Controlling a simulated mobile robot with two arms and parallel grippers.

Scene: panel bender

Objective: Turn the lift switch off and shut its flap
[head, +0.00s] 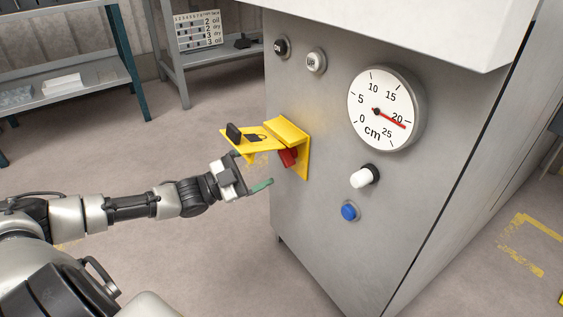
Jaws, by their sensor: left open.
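The lift switch is a red switch (288,157) in a yellow housing (302,171) on the grey machine front. Its yellow flap (262,139) is open and sticks out to the left above the switch, with a black knob (234,132) on it. The red switch is partly hidden under the flap; I cannot tell its setting. My left gripper (253,174) is open and empty, just left of the switch and below the flap. One fingertip shows green. My right gripper is not in view.
A round cm dial (382,108) has its red needle just past 20. Below it are a white-tipped knob (365,176) and a blue button (349,211). Two round buttons (316,61) sit higher up. Shelves (62,85) stand at the back left, with clear floor before them.

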